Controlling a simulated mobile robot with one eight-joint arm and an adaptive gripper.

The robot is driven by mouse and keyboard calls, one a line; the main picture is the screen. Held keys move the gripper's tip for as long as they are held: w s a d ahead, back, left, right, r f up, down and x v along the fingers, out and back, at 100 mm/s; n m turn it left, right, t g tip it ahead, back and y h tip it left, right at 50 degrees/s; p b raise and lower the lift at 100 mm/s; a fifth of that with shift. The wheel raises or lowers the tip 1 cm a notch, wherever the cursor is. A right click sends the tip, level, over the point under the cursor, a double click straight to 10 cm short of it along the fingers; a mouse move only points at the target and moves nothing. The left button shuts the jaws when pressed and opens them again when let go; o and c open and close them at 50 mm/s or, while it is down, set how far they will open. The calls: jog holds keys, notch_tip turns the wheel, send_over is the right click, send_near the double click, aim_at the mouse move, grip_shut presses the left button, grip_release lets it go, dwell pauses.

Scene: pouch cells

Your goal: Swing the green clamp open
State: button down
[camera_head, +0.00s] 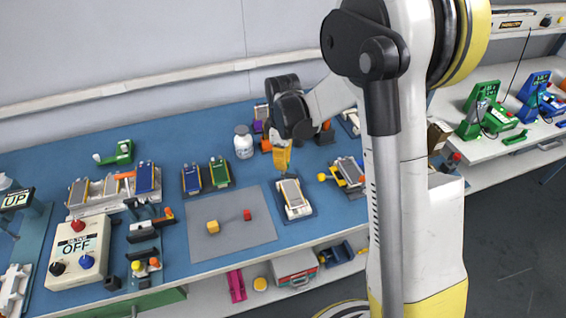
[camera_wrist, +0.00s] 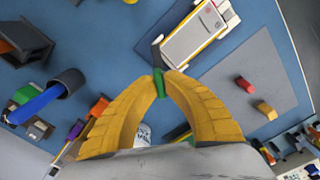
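A small green clamp piece (camera_wrist: 160,88) shows between my fingertips in the wrist view, at the end of a short dark bar (camera_wrist: 157,55). The bar sits at the corner of a fixture (camera_wrist: 195,38) holding a pale flat pouch cell with yellow edges. In the head view this fixture (camera_head: 293,198) lies on the blue bench, right of the grey mat. My gripper (camera_wrist: 160,73) has its yellow fingers drawn together on the green piece. In the head view my gripper (camera_head: 282,168) is just behind the fixture, and the green piece is hidden there.
A grey mat (camera_head: 230,250) bears a yellow block (camera_head: 213,227) and a red block (camera_head: 247,215). A white bottle (camera_head: 243,142) stands behind. Another fixture (camera_head: 348,172) with yellow and orange parts is close on the right. Several other fixtures and a control box (camera_head: 78,255) are on the left.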

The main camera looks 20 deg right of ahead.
jog(key=n, duration=0.6)
jog(key=shift+n, duration=0.4)
dwell(0.3)
jog(key=c, duration=1.5)
grip_release()
notch_tip(320, 180, up, 12)
